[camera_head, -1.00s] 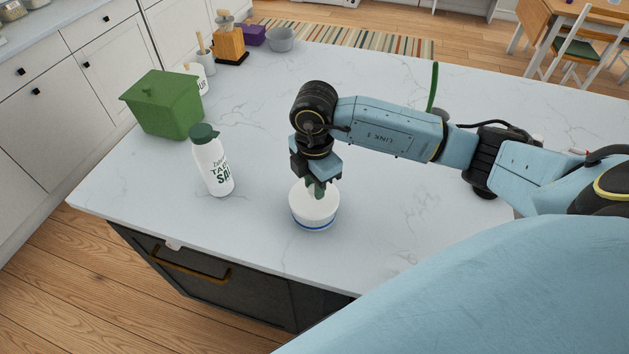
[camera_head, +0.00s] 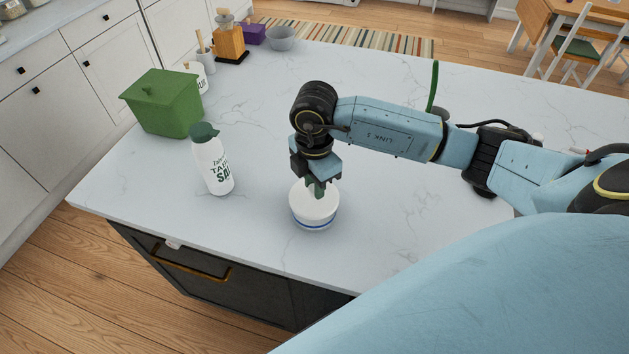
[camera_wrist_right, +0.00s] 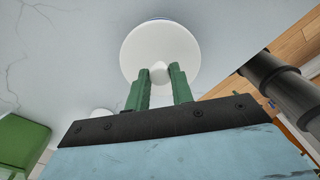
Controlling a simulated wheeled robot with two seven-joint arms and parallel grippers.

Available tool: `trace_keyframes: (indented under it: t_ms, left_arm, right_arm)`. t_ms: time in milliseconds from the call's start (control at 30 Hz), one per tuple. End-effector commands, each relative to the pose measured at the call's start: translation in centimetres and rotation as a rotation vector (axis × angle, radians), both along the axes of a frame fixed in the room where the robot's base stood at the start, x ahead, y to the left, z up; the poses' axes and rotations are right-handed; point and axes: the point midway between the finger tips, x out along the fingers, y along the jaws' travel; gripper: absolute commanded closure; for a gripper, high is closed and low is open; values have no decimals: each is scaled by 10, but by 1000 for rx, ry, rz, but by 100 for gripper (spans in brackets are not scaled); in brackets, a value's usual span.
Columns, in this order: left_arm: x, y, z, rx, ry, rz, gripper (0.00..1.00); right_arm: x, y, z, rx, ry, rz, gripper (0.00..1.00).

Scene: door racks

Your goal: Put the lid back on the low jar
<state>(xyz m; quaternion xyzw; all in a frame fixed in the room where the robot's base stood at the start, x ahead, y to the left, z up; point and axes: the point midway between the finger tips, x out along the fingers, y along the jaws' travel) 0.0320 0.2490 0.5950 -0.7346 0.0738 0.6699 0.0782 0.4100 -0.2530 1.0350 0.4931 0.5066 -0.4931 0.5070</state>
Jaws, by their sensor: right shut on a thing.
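The low jar (camera_head: 313,223) is white with a blue band and stands upright on the marble counter near its front edge. The white round lid (camera_head: 323,207) is on top of the jar's mouth; in the right wrist view the lid (camera_wrist_right: 137,48) hides nearly all of the jar. My right gripper (camera_head: 318,191) points down over the jar. Its green fingers (camera_wrist_right: 160,72) are shut on the lid's small white knob. Whether the lid is fully seated cannot be told. My left gripper is not in view.
A salt shaker bottle (camera_head: 213,167) with a green cap and a green lidded box (camera_head: 165,103) stand left of the jar. The counter front right of the jar is clear.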

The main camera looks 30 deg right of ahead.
Motion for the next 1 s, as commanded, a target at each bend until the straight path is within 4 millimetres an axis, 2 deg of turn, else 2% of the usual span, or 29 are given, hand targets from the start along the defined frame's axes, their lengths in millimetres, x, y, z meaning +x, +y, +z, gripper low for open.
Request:
trace_keyframes:
  t_ms: [467,500,600,700,867,1000]
  left_arm:
    - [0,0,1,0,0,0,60]
    - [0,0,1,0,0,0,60]
    - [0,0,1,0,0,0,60]
    - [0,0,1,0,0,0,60]
    - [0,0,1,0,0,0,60]
    - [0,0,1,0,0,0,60]
  right_arm:
    - [0,0,0,0,0,0,99]
    - [0,0,0,0,0,0,74]
    - [0,0,0,0,0,0,61]
    - [0,0,0,0,0,0,52]
    - [0,0,0,0,0,0,52]
    - [0,0,0,0,0,0,35]
